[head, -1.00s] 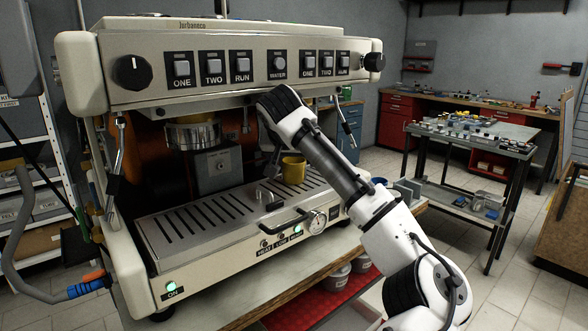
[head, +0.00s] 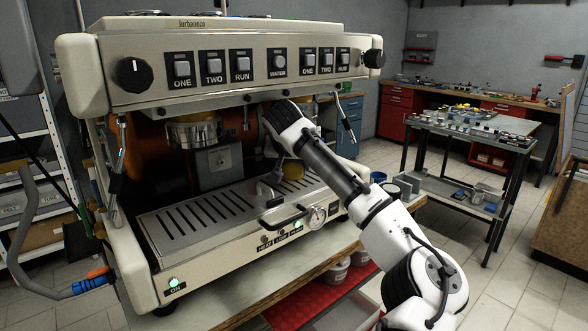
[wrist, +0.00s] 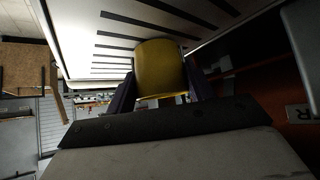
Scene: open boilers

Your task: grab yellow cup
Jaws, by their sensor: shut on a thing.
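The yellow cup (wrist: 160,68) sits between the two dark fingers of my gripper (wrist: 158,88) in the wrist view, and the fingers are shut on it from both sides. In the head view the yellow cup (head: 293,171) shows only in part, behind my arm, at the right part of the coffee machine's slotted drip tray (head: 205,212). I cannot tell whether the cup touches the tray.
The coffee machine's button panel (head: 225,66) overhangs the tray.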

